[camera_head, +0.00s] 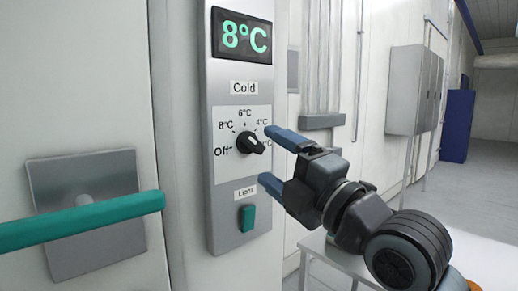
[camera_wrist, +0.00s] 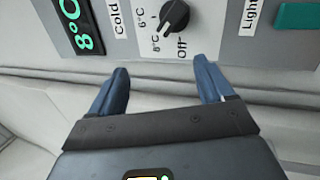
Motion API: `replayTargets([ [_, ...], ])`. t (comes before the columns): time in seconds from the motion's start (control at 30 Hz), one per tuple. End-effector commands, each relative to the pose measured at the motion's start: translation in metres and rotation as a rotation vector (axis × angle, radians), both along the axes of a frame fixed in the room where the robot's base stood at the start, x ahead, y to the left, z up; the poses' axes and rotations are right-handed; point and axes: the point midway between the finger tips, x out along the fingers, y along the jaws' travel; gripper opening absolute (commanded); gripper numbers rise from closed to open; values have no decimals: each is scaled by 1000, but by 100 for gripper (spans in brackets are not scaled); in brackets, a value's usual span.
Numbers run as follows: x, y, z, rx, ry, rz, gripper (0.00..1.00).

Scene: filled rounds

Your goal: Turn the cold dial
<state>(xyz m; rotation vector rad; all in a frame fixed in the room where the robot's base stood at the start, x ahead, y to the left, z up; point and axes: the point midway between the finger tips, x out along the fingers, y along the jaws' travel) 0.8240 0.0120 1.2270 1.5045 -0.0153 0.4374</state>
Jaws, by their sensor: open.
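The cold dial (camera_head: 250,143) is a black knob on a white scale plate marked Off, 8°C, 6°C and 4°C, under a "Cold" label on a grey wall panel (camera_head: 225,180). A further mark is partly hidden by my gripper. My gripper (camera_head: 268,155) has blue fingers, open and empty. In the head view, one finger appears at the dial's upper right and the other at its lower right. In the wrist view the dial (camera_wrist: 175,15) lies beyond the fingertips, between their lines, and looks apart from them. A display (camera_head: 243,36) above reads 8°C.
A green switch (camera_head: 248,217) labelled Light sits below the dial. A teal bar handle (camera_head: 80,220) sticks out at the left. Grey wall boxes (camera_head: 405,90) and a blue cabinet (camera_head: 457,125) stand farther back. A pale table (camera_head: 325,262) is below my arm.

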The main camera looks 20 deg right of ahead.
Motion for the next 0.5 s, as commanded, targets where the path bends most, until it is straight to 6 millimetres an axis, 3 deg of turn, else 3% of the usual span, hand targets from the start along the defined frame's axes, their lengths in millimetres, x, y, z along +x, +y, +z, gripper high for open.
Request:
replayTargets([
  [0.1,9,-9,14,-268,-14,-29,81],
  [0.3,18,-24,13,-634,4,-67,81],
  [0.5,21,-34,8,-808,21,-82,81],
])
